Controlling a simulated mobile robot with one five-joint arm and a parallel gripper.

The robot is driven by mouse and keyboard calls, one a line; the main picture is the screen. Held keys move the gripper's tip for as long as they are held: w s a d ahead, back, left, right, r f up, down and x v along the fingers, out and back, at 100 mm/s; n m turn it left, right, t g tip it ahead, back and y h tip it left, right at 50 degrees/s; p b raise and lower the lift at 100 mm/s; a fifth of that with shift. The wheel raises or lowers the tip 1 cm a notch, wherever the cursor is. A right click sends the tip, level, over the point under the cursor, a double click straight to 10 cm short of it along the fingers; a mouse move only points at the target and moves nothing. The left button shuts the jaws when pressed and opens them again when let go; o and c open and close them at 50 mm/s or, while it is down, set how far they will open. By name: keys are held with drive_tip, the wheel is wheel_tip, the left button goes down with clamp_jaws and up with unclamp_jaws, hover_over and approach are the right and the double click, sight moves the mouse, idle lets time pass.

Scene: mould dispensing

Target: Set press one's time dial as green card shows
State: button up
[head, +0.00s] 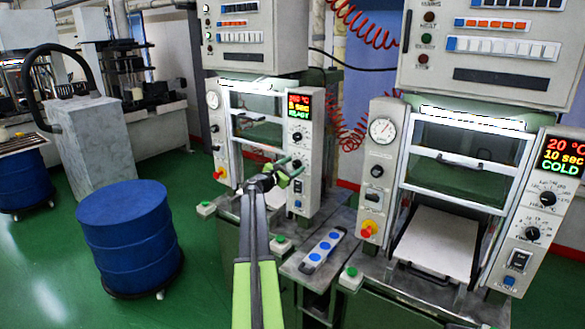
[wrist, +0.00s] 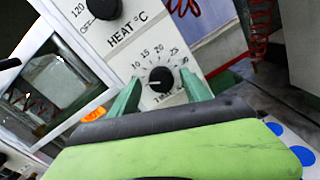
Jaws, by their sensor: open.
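My gripper (head: 291,168) is open at the control panel of the left press (head: 254,130). In the wrist view its green fingers (wrist: 161,80) stand on either side of the black time dial (wrist: 160,79); I cannot tell whether they touch it. The dial's white mark points left, below the 10 on its scale. The heat dial (wrist: 97,5) is above it, partly cut off. The left press display (head: 300,106) reads READY on its bottom line; its upper lines are hard to read. I see no green card in either view.
The right press (head: 455,180) has a display (head: 562,157) reading 20 °C, 10 sec, COLD. A strip with blue discs (head: 322,250) lies on the bench between the presses. A blue drum (head: 127,240) stands on the green floor at left. Red coiled hoses hang behind.

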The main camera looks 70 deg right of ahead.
drive_tip(key=shift+d, duration=0.15)
drive_tip(key=shift+c, duration=0.5)
clamp_jaws()
drive_tip(key=shift+s+a+f, duration=0.1)
drive_tip(key=shift+s+a, duration=0.1)
drive_tip(key=shift+w+d, duration=0.15)
drive_tip(key=shift+r, duration=0.2)
drive_tip(key=shift+d+m, duration=0.1)
drive_tip(key=shift+m, duration=0.2)
